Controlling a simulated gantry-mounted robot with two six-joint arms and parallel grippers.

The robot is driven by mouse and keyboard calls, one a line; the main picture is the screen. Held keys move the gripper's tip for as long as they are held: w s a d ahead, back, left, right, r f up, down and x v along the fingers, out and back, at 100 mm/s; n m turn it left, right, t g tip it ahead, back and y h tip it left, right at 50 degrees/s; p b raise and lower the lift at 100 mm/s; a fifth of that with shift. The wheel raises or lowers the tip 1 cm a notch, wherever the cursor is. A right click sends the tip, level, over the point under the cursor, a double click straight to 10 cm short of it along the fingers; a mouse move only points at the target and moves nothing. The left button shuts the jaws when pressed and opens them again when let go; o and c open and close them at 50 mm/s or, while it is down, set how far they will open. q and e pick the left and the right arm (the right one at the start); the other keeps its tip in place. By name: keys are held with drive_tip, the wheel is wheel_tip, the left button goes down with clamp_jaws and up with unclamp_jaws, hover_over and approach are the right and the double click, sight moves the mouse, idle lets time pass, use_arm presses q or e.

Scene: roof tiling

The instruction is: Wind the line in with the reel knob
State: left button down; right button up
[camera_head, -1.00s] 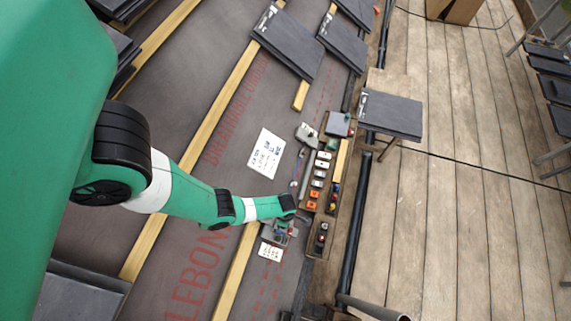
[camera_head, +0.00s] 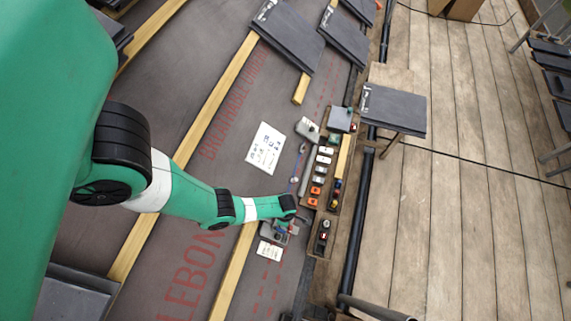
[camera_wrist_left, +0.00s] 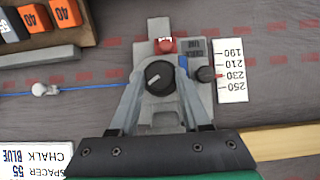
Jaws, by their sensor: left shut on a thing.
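The grey chalk-line reel (camera_wrist_left: 150,112) lies on the dark membrane in the left wrist view. My left gripper (camera_wrist_left: 160,78) has its two fingers on either side of the round black reel knob (camera_wrist_left: 158,76), which carries a white mark, and is shut on it. My right gripper is not in view.
A wooden tray (camera_head: 308,200) of coloured blocks runs alongside. A slate stack (camera_head: 393,110) stands beyond.

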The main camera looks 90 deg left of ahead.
use_arm(q)
drive_tip(key=shift+a, duration=0.1)
idle(0.3)
drive_tip(key=shift+m+h, duration=0.4)
drive_tip(key=shift+m, duration=0.3)
drive_tip(key=shift+w+a+f+m+g+h, duration=0.15)
drive_tip(key=shift+m+g+h, duration=0.45)
drive_tip(key=shift+m, duration=0.3)
drive_tip(key=shift+w+a+f+m+g+h+b, duration=0.1)
drive_tip(key=shift+m+g+h+b, duration=0.45)
drive_tip(key=shift+m+b, duration=0.95)
drive_tip(key=shift+b, duration=0.15)
drive_tip(key=shift+h, duration=0.25)
drive_tip(key=shift+c, duration=1.9)
unclamp_jaws()
drive_tip(key=shift+r, duration=0.2)
